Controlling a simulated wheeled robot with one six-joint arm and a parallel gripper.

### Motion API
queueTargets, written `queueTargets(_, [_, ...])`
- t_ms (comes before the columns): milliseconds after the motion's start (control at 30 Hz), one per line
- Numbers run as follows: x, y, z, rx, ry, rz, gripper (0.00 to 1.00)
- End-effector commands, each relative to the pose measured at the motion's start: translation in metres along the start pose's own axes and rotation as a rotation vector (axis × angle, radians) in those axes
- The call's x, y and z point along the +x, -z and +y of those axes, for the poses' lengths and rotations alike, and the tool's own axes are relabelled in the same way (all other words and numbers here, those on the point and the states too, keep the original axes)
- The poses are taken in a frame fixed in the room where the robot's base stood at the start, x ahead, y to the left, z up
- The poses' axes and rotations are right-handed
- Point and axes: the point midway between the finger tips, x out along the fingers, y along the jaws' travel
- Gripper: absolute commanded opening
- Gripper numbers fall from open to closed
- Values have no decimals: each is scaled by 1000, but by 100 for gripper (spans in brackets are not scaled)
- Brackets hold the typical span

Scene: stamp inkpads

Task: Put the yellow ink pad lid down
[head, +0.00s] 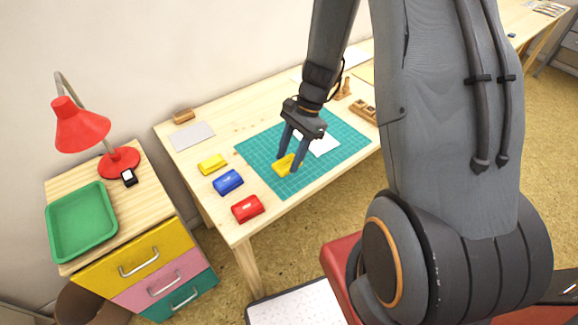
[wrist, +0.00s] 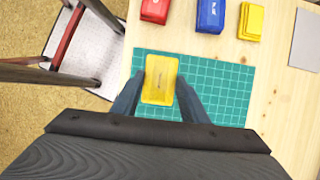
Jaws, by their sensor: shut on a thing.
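My gripper (head: 288,163) is shut on the yellow ink pad lid (head: 284,167), low over the green cutting mat (head: 262,143). The wrist view shows the yellow lid (wrist: 160,80) between my two fingers, with the mat (wrist: 225,82) under it. I cannot tell whether the lid touches the mat. A yellow ink pad (head: 212,164) stands on the table left of the mat. It also shows in the wrist view (wrist: 251,21), at the upper right.
A blue ink pad (head: 228,181) and a red ink pad (head: 247,208) stand in a row with the yellow one. A grey card (head: 191,136) lies behind them. A white sheet (head: 322,145) lies on the mat. A red lamp (head: 82,125) and green tray (head: 82,222) stand on the drawer unit.

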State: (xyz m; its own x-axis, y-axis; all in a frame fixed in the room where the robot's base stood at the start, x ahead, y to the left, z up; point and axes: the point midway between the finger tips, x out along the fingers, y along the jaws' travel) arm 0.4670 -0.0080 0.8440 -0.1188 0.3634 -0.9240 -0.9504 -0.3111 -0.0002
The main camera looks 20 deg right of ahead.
Motion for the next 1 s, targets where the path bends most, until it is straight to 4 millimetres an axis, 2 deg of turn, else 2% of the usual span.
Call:
queueTargets(167, [10, 5, 0, 1, -1, -1, 19])
queueTargets(500, [44, 20, 1, 3, 0, -1, 19])
queueTargets(967, [50, 22, 0, 2, 1, 0, 19])
queueTargets(1000, [49, 22, 0, 2, 1, 0, 47])
